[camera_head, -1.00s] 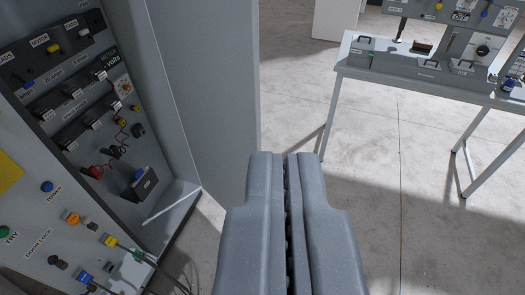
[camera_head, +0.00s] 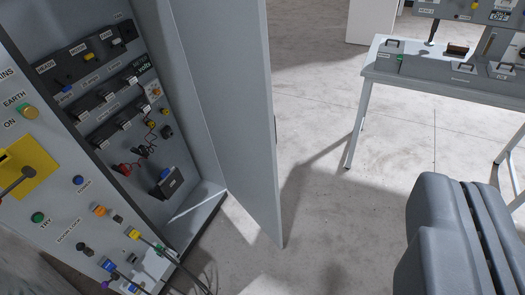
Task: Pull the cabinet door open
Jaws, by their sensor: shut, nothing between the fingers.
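The grey cabinet door (camera_head: 228,110) stands swung open, hinged at the right side of the cabinet (camera_head: 208,198). Its free edge points toward the bottom middle of the picture. A small dark part, perhaps a handle, shows on that edge, mostly hidden. Inside the cabinet are black switch panels (camera_head: 85,55) and plugs. My gripper (camera_head: 465,195) is shut and empty at the lower right. In the picture it is well to the right of the door and apart from it.
A control panel (camera_head: 60,200) with coloured buttons, a yellow plate (camera_head: 27,172) with a lever, and cables stands at the left. A table (camera_head: 420,72) with equipment stands at the upper right. Clear concrete floor (camera_head: 330,215) lies between the door and my gripper.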

